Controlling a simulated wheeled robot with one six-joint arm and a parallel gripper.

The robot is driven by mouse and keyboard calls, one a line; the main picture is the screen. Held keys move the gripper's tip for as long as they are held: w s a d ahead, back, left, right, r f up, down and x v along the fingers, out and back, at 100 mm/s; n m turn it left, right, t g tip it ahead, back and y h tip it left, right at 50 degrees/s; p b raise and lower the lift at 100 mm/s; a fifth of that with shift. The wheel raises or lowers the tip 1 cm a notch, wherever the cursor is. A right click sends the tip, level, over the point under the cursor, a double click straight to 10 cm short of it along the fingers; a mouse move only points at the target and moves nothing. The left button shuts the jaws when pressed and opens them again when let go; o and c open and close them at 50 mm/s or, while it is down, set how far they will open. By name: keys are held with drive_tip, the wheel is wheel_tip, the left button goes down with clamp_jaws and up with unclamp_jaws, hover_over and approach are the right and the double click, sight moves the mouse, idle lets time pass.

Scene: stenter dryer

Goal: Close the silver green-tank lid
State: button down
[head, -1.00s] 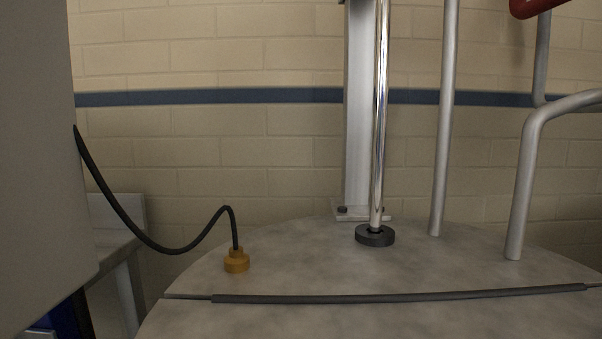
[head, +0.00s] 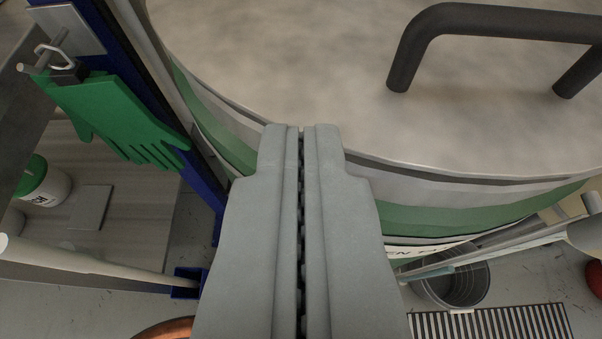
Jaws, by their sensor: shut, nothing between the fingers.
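The silver lid (head: 290,60) lies across the top of the green tank and fills the upper part of the view. A thick dark bar handle (head: 490,22) stands on it at the upper right. Below the lid's front edge is the tank (head: 480,215), with a green band and a pale label partly hidden by my gripper. A thin dark line runs under the lid edge; I cannot tell whether the lid is fully seated. My gripper (head: 302,128) is shut and empty, its tips overlapping the lid's front edge, left of the handle. Contact cannot be judged.
A green glove (head: 120,120) hangs on a clip beside a blue post (head: 165,95) at the left. A green-lidded tub (head: 42,182) stands lower left. A grey bucket (head: 455,287) and floor grate (head: 490,325) are at the lower right.

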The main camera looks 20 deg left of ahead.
drive_tip(key=shift+s+d+f, duration=0.25)
drive_tip(key=shift+s+d, duration=0.05)
drive_tip(key=shift+s, duration=0.5)
drive_tip(key=shift+s+d+f, duration=0.25)
drive_tip(key=shift+s+d, duration=0.1)
drive_tip(key=shift+s, duration=0.4)
drive_tip(key=shift+s+d+f, duration=0.25)
drive_tip(key=shift+s+d, duration=0.05)
drive_tip(key=shift+s, duration=0.5)
drive_tip(key=shift+d, duration=0.1)
